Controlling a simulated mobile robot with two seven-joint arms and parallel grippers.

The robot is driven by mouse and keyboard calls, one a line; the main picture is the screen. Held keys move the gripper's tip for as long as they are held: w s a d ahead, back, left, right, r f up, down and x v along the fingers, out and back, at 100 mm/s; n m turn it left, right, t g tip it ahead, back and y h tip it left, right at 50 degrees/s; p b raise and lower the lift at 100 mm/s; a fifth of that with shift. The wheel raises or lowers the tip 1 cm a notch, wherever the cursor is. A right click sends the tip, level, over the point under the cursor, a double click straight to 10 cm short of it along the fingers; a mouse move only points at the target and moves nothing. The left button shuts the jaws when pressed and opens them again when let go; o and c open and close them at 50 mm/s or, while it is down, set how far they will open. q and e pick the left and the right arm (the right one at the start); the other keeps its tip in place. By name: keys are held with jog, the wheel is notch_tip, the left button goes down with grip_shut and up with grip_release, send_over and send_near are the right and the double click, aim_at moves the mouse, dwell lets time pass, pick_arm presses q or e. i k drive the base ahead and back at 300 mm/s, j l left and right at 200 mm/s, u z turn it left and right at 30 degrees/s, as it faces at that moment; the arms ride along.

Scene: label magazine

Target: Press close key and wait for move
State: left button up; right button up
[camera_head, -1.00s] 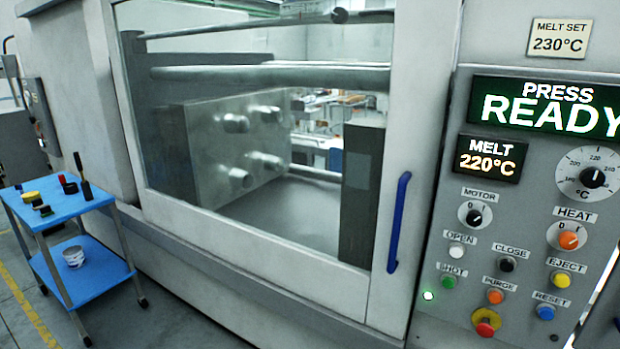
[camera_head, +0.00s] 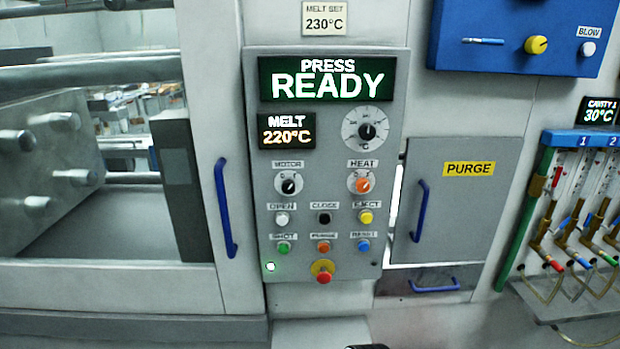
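The black CLOSE key (camera_head: 324,218) sits in the middle of the upper button row on the grey control panel (camera_head: 393,110). The white OPEN key (camera_head: 282,218) is to its left and the yellow EJECT key (camera_head: 366,217) to its right. The display (camera_head: 327,78) reads PRESS READY, and the melt display (camera_head: 287,130) reads 220°C. Behind the window at left, the mould plate (camera_head: 45,150) stands apart from the dark block (camera_head: 181,190). Neither gripper can be made out; only a small dark shape shows at the bottom edge.
The sliding door's blue handle (camera_head: 225,208) is left of the panel. A PURGE cover (camera_head: 465,215) with a blue handle is to the right. A blue box (camera_head: 500,40) and hoses with gauges (camera_head: 560,215) are farther right. A red emergency stop (camera_head: 323,276) sits below the keys.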

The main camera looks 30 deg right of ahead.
aim_at(324, 218)
jog(key=z, duration=1.3)
